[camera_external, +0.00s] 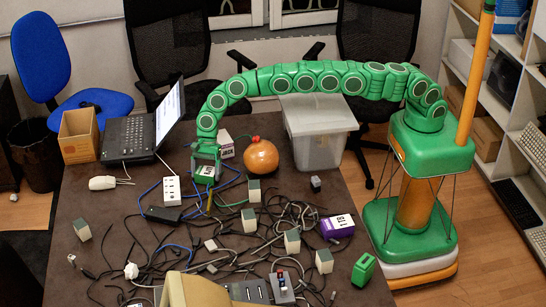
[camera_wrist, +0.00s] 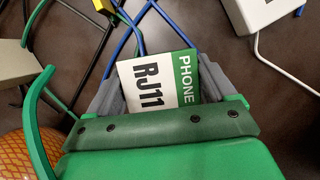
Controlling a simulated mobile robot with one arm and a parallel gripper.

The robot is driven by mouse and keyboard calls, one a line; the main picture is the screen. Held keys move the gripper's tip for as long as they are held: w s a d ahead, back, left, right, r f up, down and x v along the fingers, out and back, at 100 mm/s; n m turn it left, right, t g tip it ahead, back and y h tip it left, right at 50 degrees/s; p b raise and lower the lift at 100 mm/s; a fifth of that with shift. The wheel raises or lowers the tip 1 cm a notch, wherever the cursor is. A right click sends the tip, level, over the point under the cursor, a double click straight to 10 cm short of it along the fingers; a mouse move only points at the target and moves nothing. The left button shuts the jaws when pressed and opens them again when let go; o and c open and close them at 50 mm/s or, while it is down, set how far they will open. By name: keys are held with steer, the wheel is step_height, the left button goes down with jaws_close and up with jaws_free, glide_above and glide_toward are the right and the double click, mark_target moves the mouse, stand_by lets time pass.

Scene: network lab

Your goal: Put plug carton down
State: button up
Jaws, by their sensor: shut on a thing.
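The plug carton (camera_wrist: 150,85) is a small white and green box marked "PHONE RJ11". In the wrist view it sits between the two grey fingers of my gripper (camera_wrist: 160,88), which press on its left and right sides. In the external view the carton (camera_external: 205,171) shows small under my gripper (camera_external: 206,175), over the left middle of the dark table (camera_external: 130,205). Blue and black cables lie beneath and around it. I cannot tell whether its underside touches the table or cables.
An orange round object (camera_external: 261,158) stands close right of my gripper, and a white power strip (camera_external: 172,190) close left. An open cardboard box (camera_external: 78,140), a laptop (camera_external: 140,135), a purple carton (camera_external: 338,226) and a grey bin (camera_external: 318,140) stand around. Tangled cables cover the table's middle.

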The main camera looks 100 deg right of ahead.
steer(key=shift+f, duration=0.1)
steer(key=o, duration=1)
steer(key=shift+o, duration=0.2)
steer(key=v, duration=1.2)
steer(key=s+a+r+n+g, duration=0.15)
steer(key=s+r+n, duration=0.25)
steer(key=s+r, duration=0.4)
steer(key=s+a+r+n, duration=0.35)
steer(key=s+r, duration=0.25)
steer(key=s, duration=0.5)
steer(key=s+a+r+n+g, duration=0.1)
steer(key=s+r+n, duration=0.4)
steer(key=s+r, duration=0.3)
steer(key=s+d+f+n+h, duration=0.1)
steer(key=s+d+n, duration=0.1)
steer(key=s, duration=1.1)
steer(key=s+d+n+h, duration=0.1)
steer(key=s+d+n, duration=0.2)
steer(key=s, duration=1.1)
steer(key=s+d+f+n+h, duration=0.1)
steer(key=s+n, duration=0.4)
steer(key=s, duration=0.9)
steer(key=shift+s+d+f+g+h, duration=0.25)
steer(key=shift+d+g+h, duration=0.25)
steer(key=shift+d, duration=0.3)
